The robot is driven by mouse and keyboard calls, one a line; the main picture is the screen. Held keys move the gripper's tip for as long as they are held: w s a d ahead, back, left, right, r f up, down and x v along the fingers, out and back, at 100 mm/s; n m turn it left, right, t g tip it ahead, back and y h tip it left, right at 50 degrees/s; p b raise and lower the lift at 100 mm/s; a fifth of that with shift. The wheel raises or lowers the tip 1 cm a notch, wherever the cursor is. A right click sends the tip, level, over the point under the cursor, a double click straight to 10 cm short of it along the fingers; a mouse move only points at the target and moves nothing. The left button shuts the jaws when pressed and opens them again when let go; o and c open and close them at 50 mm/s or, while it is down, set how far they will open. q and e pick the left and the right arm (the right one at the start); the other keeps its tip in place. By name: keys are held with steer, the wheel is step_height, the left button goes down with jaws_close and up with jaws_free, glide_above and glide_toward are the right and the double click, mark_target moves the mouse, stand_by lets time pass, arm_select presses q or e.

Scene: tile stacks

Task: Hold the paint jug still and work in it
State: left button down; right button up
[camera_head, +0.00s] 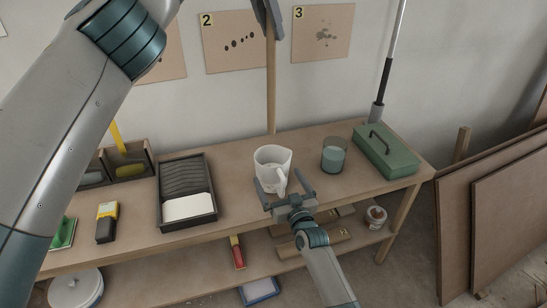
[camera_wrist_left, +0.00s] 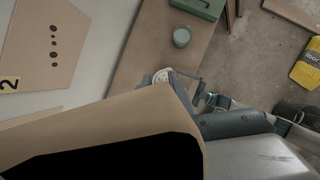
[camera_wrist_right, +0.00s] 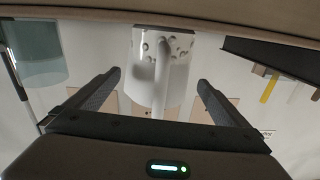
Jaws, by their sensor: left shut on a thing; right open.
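The white paint jug (camera_head: 268,172) stands upright on the bench, its handle towards me. It also shows in the right wrist view (camera_wrist_right: 143,75), and partly in the left wrist view (camera_wrist_left: 162,76). My right gripper (camera_head: 281,182) is open, with its fingers on either side of the jug's handle (camera_head: 282,184) and apart from it. My left gripper (camera_head: 269,12) is high at the top edge, shut on a long wooden stick (camera_head: 271,85) that hangs upright. In the head view the stick's lower end shows above the jug's rim. The stick's near part fills much of the left wrist view (camera_wrist_left: 120,120).
A glass of blue-grey liquid (camera_head: 333,157) and a green toolbox (camera_head: 386,153) stand right of the jug. A black paint tray (camera_head: 170,223) lies to its left. The wall with pinned cards (camera_head: 322,35) is behind. The lower shelf (camera_head: 190,270) holds more things.

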steer(key=shift+x, duration=2.75)
steer(key=c, duration=1.6)
steer(key=shift+c, duration=0.2)
arm_select(q)
steer(key=shift+w+a+f, duration=0.1)
steer(key=shift+a+f, duration=0.05)
steer(key=s+a+f+n+t+h, duration=0.1)
steer(key=s+a+f+n, duration=0.1)
steer(key=a+f+n, duration=0.1)
steer(key=shift+a+f+t, duration=0.3)
steer(key=shift+a+f, duration=0.4)
steer(key=shift+a, duration=0.65)
